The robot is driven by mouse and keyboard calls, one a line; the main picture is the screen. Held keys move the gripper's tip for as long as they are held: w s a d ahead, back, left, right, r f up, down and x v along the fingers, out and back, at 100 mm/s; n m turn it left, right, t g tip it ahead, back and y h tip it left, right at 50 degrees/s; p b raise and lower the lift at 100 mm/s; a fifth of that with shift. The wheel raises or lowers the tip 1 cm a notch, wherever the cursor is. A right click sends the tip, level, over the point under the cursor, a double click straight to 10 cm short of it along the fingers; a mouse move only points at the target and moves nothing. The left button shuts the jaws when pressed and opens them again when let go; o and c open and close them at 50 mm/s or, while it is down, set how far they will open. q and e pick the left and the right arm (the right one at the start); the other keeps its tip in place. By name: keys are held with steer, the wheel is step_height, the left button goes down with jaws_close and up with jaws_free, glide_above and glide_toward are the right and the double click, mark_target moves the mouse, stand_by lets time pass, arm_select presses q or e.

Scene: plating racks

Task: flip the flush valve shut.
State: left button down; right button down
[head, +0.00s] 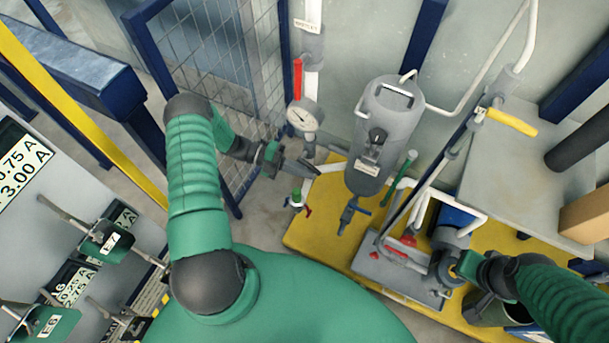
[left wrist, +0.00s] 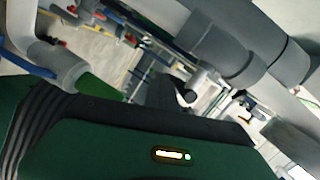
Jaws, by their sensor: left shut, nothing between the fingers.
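Several valves show in the head view, and I cannot read a label that tells which is the flush valve. A red lever (head: 297,78) stands upright on the white pipe above the gauge. A small green-and-red valve (head: 297,200) sits low beside the yellow base. My left gripper (head: 312,168) is shut and empty, just below the gauge and close to the white pipe. My right gripper (head: 462,266) is by the pump; its fingers are unclear.
The grey tank (head: 387,130) stands right of the gauge (head: 304,116). A mesh guard (head: 222,75) is behind my left arm. The yellow base (head: 315,232) carries pipes and a pump. A panel with labelled switches (head: 40,235) is at left.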

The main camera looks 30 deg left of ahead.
arm_select(q)
steer(key=s+d+r+p, duration=0.3)
steer(key=s+d, duration=0.5)
steer(key=s, duration=0.5)
steer(key=shift+s+r+p, duration=0.35)
steer(key=shift+r+p, duration=0.05)
steer(key=shift+r, duration=0.5)
steer(key=shift+d, duration=0.2)
